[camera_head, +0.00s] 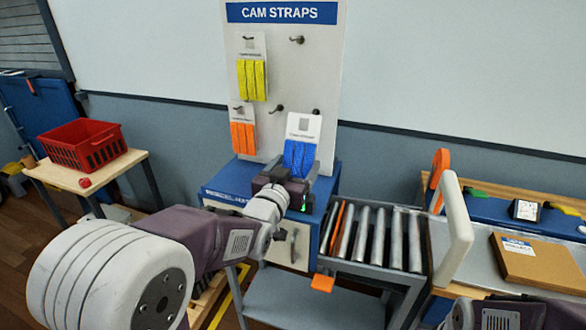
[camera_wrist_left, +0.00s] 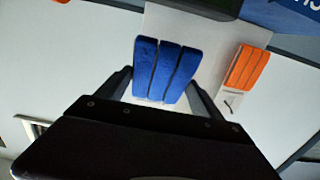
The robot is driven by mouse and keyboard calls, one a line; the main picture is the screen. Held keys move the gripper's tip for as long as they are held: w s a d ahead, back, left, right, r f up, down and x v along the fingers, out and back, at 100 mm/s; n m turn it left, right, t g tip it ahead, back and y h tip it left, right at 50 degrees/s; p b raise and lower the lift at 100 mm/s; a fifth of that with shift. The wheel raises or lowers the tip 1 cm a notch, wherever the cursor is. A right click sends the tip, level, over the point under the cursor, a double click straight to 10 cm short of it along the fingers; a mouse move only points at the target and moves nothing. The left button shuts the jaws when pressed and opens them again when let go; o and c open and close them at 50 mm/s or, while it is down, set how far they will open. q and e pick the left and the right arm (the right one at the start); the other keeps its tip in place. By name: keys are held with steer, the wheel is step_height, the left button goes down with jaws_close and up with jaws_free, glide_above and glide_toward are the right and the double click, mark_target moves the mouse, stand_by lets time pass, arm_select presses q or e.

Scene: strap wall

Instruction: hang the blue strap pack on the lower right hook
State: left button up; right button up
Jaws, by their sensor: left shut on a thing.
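The blue strap pack (camera_head: 300,155) is upright against the lower right of the white display panel, its card top just below the lower right hook (camera_head: 316,111). I cannot tell whether the card is on that hook or in front of it. My left gripper (camera_head: 291,178) is shut on the lower part of the pack. In the left wrist view the blue straps (camera_wrist_left: 165,72) sit between the two fingers of my left gripper (camera_wrist_left: 162,90), and the card's hole is not visible. My right gripper is out of view; only part of that arm shows at bottom right.
A yellow pack (camera_head: 252,80) hangs upper left, an orange pack (camera_head: 243,137) lower left. The upper right hook (camera_head: 297,40) and a middle hook (camera_head: 276,108) are bare. A roller conveyor (camera_head: 372,238), red crate (camera_head: 84,145) and cardboard box (camera_head: 540,262) stand around.

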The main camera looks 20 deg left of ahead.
arm_select(q)
steer(key=shift+w+d+f+p, duration=0.15)
steer(key=shift+w+p, duration=0.45)
steer(key=shift+w, duration=1.85)
steer(key=shift+w+f, duration=0.15)
steer(key=shift+w, duration=0.15)
steer(key=shift+w+f+b, duration=0.45)
steer(key=shift+w+b, duration=0.1)
steer(key=shift+b, duration=0.25)
